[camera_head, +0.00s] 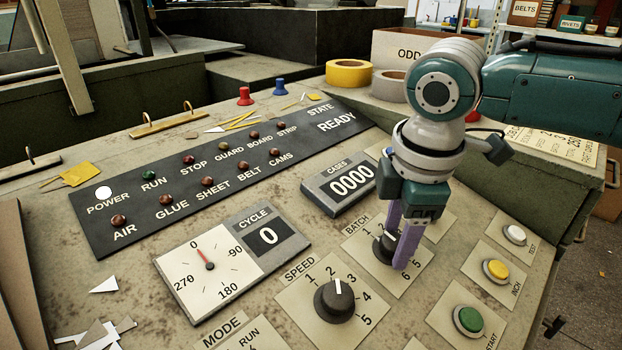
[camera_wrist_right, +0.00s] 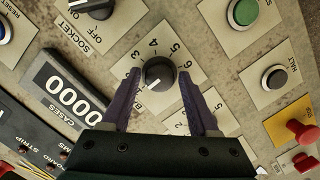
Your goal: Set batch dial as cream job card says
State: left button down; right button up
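The batch dial (camera_head: 384,247) is a round black knob on a cream plate (camera_head: 405,272) numbered 1 to 6. In the right wrist view the dial (camera_wrist_right: 159,73) has its white mark pointing lower left, apparently near 1. My right gripper (camera_head: 399,250) is above the plate, its purple fingers (camera_wrist_right: 159,76) open on either side of the dial with small gaps. In the head view a finger partly hides the dial. A cream card (camera_head: 550,142) with printed lines lies at the right, partly behind my right arm; its text is mostly too small to read. My left gripper is out of view.
The speed dial (camera_head: 339,300) is close at the lower left. The cases counter (camera_head: 340,184) reads 0000. Green start (camera_head: 469,319), yellow inch (camera_head: 496,270) and white test (camera_head: 514,235) buttons are at the right. Tape rolls (camera_head: 349,74) stand behind.

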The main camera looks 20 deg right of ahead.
grip_shut()
pick_arm(q)
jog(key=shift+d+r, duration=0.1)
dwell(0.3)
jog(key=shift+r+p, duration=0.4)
jog(key=shift+p, duration=0.15)
pick_arm(e)
jog(key=shift+r+m, duration=0.15)
jog(key=shift+m, duration=0.25)
pick_arm(q)
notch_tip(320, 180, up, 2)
jog(key=shift+p, duration=1)
pick_arm(e)
jog(key=shift+m, duration=1)
jog(key=m+p, duration=0.2)
jog(key=m, duration=0.1)
jog(key=shift+m+g+y, duration=0.3)
jog(key=shift+g+y, duration=0.1)
jog(key=m+p, duration=0.2)
jog(key=m, duration=0.2)
jog(key=shift+w+y, duration=0.1)
jog(key=shift+y, duration=0.2)
pick_arm(q)
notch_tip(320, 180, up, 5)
jog(key=shift+p, duration=0.5)
pick_arm(e)
jog(key=m, duration=0.5)
jog(key=shift+d+y, duration=0.1)
jog(key=shift+y, duration=0.3)
